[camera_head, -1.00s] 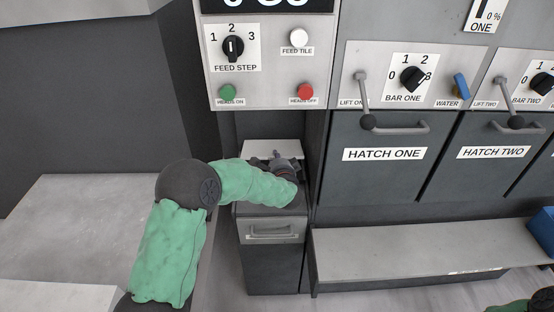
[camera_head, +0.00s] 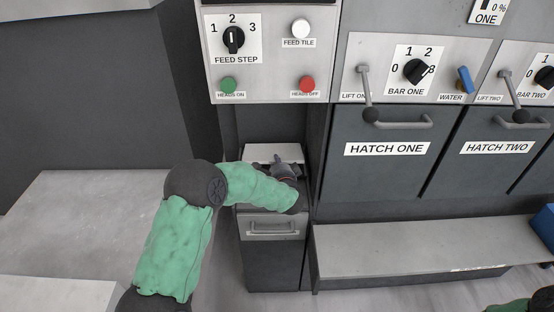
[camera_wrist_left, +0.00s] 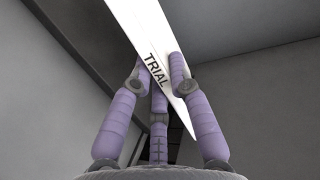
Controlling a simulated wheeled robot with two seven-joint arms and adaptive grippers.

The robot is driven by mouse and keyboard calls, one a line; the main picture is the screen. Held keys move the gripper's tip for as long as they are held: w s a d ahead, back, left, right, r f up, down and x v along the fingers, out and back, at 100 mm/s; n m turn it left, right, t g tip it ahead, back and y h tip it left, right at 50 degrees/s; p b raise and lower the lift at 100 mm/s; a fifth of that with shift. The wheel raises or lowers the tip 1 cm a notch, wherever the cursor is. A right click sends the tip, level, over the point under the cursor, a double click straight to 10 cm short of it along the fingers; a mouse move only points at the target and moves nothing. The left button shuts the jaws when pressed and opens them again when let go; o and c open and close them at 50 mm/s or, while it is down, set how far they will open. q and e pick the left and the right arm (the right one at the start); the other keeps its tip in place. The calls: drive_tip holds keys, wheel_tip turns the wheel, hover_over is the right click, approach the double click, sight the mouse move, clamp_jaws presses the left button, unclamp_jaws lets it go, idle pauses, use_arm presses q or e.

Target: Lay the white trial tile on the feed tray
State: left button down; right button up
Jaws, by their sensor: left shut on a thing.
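The white trial tile (camera_wrist_left: 152,68) is marked TRIAL in the left wrist view. My left gripper (camera_wrist_left: 160,66) is shut on it, with purple fingers on either side. In the head view, the white tile (camera_head: 262,152) shows as a pale strip behind my left gripper (camera_head: 284,168), at the back of a narrow dark cabinet below the control panel. My forearm and wrist hide much of the cabinet top. I cannot clearly make out the feed tray or whether the tile touches anything. My right gripper is out of view.
The narrow cabinet (camera_head: 273,260) has a drawer handle. The control panel (camera_head: 265,65) with knob and buttons stands above. Hatch one (camera_head: 380,165) and a low grey shelf (camera_head: 410,250) lie to the right. A grey stone slab (camera_head: 90,215) lies left.

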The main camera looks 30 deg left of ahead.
use_arm(q)
drive_tip(key=shift+f, duration=1.7)
drive_tip(key=c, duration=1.1)
unclamp_jaws()
drive_tip(key=shift+f, duration=0.15)
drive_tip(key=v, duration=1.2)
drive_tip(key=shift+d, duration=0.1)
